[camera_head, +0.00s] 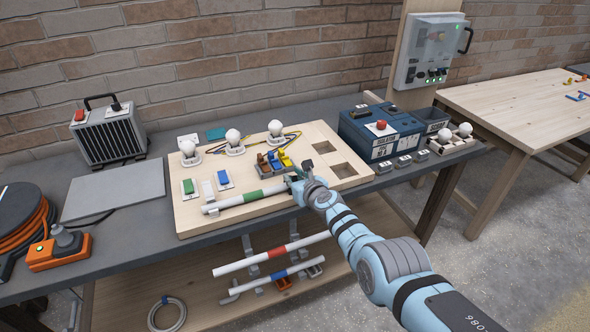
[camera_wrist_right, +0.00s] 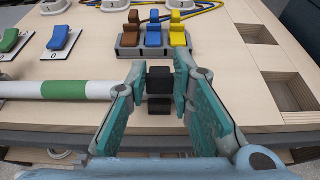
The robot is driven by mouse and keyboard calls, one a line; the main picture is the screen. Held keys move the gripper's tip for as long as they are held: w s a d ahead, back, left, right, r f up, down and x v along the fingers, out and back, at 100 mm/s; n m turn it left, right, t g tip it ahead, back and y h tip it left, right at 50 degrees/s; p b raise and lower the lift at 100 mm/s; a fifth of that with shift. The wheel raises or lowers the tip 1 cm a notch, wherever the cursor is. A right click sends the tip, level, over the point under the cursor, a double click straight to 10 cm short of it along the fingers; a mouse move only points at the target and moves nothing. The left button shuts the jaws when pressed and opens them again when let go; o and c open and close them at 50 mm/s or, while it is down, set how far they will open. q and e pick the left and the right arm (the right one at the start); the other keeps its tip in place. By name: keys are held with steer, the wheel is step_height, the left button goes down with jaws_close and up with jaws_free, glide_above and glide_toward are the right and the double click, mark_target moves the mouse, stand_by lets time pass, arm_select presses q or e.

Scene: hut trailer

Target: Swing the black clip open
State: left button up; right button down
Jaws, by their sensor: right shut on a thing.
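The black clip (camera_wrist_right: 160,80) is a small dark block at the front edge of the wooden board (camera_wrist_right: 230,85), between the fingertips of my right gripper (camera_wrist_right: 159,92). My right gripper is shut on the clip, with a teal finger on each side. A white tube with a green band (camera_head: 250,197) lies along the front of the board, left of the gripper. My left gripper is not in view.
Brown, blue and yellow levers (camera_wrist_right: 154,36) stand just behind the clip. Switches (camera_head: 223,179) and bulbs (camera_head: 234,138) are farther left and back. Square recesses (camera_wrist_right: 285,92) lie to the right. A blue box (camera_head: 382,132) stands right of the board. Tubes (camera_head: 270,254) are below the bench.

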steer(key=shift+r, duration=0.1)
steer(key=c, duration=1.4)
jaws_free()
steer(key=shift+c, duration=0.2)
steer(key=shift+o, duration=0.2)
